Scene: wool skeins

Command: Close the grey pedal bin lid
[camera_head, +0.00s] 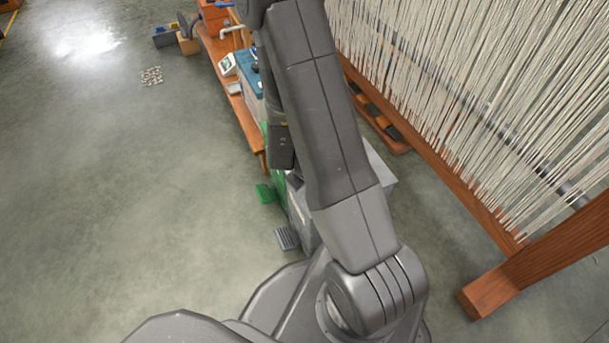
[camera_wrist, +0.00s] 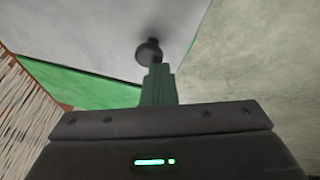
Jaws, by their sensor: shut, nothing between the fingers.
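The grey pedal bin (camera_head: 301,211) stands on the floor, mostly hidden behind my arm in the head view. Its grey pedal (camera_head: 287,238) sticks out at the front left. A pale grey panel (camera_head: 381,166), which looks like its lid, shows to the right of my arm. In the wrist view a pale grey surface (camera_wrist: 95,35) with a dark round knob (camera_wrist: 148,51) fills the upper middle; it appears to be the lid. My gripper (camera_wrist: 158,70) is shut and empty, its tips just below the knob in the picture. I cannot tell whether they touch, nor the lid's angle.
A green pedal (camera_head: 265,193) and a green bin (camera_head: 279,187) stand just behind the grey bin. A wooden bench (camera_head: 235,105) with items lies beyond. A loom with pale threads (camera_head: 470,90) stands at right.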

